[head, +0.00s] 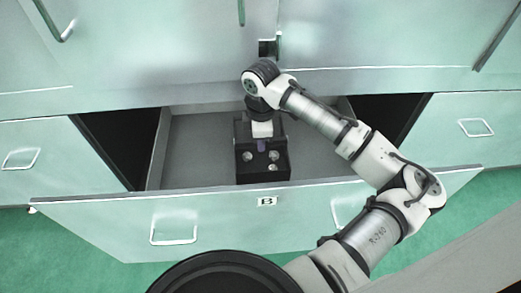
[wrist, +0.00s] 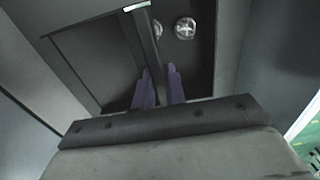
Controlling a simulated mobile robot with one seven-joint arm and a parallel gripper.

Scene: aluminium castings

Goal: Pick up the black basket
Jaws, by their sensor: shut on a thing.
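The black basket (head: 262,170) sits inside the open grey drawer, with a few small shiny round castings in it. In the wrist view the basket (wrist: 105,60) fills the upper middle, and two castings show inside it. My gripper (head: 262,145) reaches down into the drawer from above, at the basket. In the wrist view its purple fingers (wrist: 158,85) are closed on a black upright wall or divider of the basket. The fingertips are partly hidden by that wall, and my wrist hides the far part of the basket in the head view.
The open drawer (head: 190,150) has a front panel labelled B, with free floor left and right of the basket. Green cabinet fronts (head: 150,60) with handles rise behind. Dark gaps flank the drawer.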

